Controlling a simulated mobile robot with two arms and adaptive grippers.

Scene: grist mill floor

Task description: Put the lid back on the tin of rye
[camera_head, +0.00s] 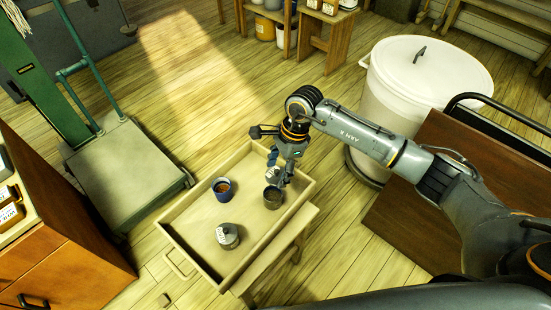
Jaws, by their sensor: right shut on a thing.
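My right gripper (279,181) reaches in from the right, pointing down over the right side of a shallow wooden tray (196,262). It is shut on a small pale thing (271,173), seemingly the lid; the fingers partly hide it. Just below stands a dark grey-brown open tin (272,200), close to the fingertips; I cannot tell whether they touch. A blue tin (222,190) with brown contents stands open to the left. A grey tin (228,236) with a pale label stands nearer the front. I cannot read which tin is rye. My left gripper is out of view.
The tray rests on a wooden stand (283,258). A big white lidded bin (425,85) stands behind my right arm. A green platform scale (125,172) is at left, and a wooden cabinet (60,265) at front left. Bare floor (210,90) lies behind the tray.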

